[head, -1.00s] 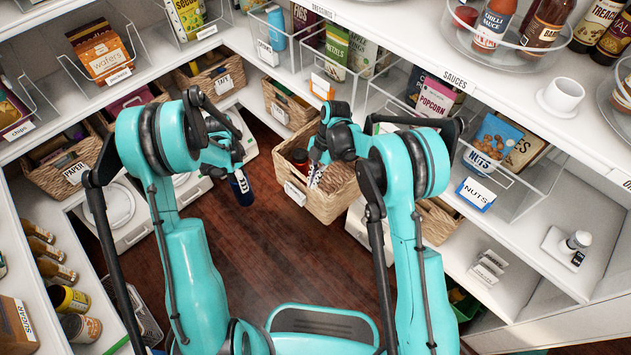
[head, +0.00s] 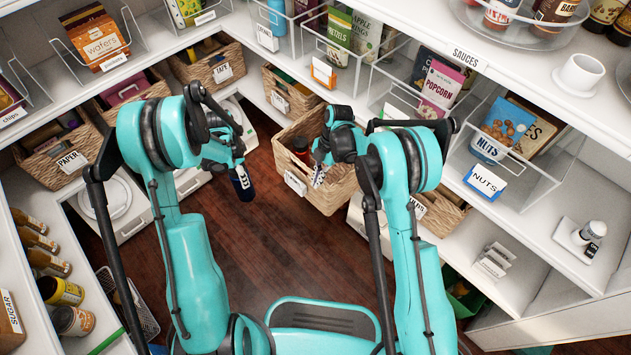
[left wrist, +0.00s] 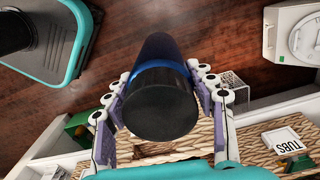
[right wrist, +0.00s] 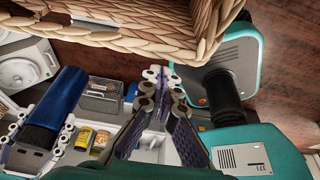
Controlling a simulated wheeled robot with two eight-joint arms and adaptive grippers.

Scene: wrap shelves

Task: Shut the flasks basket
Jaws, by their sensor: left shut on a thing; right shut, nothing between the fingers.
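A wicker basket (head: 324,198) sticks out from the lower shelf in the head view, with a white label (head: 295,183) too small to read. A red-topped jar shows inside it. In the right wrist view, wicker (right wrist: 130,40) spans the top, beyond the closed fingers (right wrist: 161,78). My left gripper (head: 238,164) is shut on a dark blue flask (head: 243,186) left of the basket; the flask's black end (left wrist: 160,108) faces the left wrist camera.
Other labelled baskets, TAPE (head: 205,67) and PAPER (head: 48,165), sit on shelves to the left. A clear bin of nuts (head: 515,165) stands at right. White scales (head: 118,207) stand low at left. The wooden floor (head: 275,255) between my arms is clear.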

